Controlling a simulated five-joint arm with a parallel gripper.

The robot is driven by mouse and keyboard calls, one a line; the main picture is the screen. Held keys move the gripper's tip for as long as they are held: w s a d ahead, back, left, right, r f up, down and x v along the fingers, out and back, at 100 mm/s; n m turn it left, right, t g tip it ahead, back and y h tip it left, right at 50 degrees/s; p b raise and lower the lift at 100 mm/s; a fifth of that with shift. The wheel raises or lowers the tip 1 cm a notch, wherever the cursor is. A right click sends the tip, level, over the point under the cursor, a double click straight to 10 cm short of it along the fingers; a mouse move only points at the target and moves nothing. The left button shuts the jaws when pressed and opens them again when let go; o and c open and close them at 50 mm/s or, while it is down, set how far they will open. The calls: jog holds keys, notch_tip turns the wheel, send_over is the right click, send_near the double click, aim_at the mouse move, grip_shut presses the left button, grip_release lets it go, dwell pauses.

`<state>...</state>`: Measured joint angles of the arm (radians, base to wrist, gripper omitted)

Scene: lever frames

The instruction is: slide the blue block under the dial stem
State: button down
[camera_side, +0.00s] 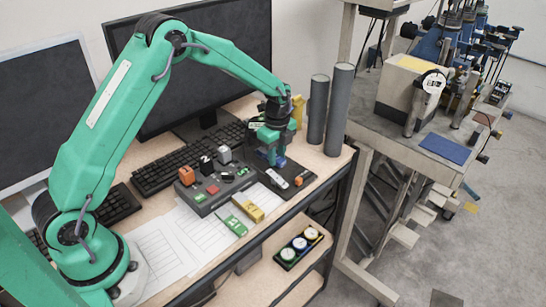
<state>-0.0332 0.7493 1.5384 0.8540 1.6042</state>
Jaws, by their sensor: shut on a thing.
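My gripper (273,158) is low over the dark board at the right end of the desk, shut on a small blue block (281,161). The jaws cover most of the block, and I cannot tell whether it touches the board. A dial with a round white face (433,83) stands on the grey metal bench at the right, well apart from my gripper. Its stem is too small to make out clearly. A flat blue plate (446,148) lies on the bench in front of the dial.
A dark board (311,172) under my gripper carries a white piece (277,179). Yellow (248,206) and green (233,223) blocks lie in front. Two grey cylinders (340,105) stand right. A gap separates desk and bench.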

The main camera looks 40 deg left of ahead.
jog(key=c, duration=0.7)
grip_release()
jog(key=shift+d+r, duration=0.1)
jog(key=shift+d+r, duration=0.9)
jog(key=shift+r, duration=0.25)
jog(key=shift+d+r, duration=0.25)
jog(key=shift+r, duration=1)
jog(key=shift+d+r, duration=0.25)
jog(key=shift+r, duration=1)
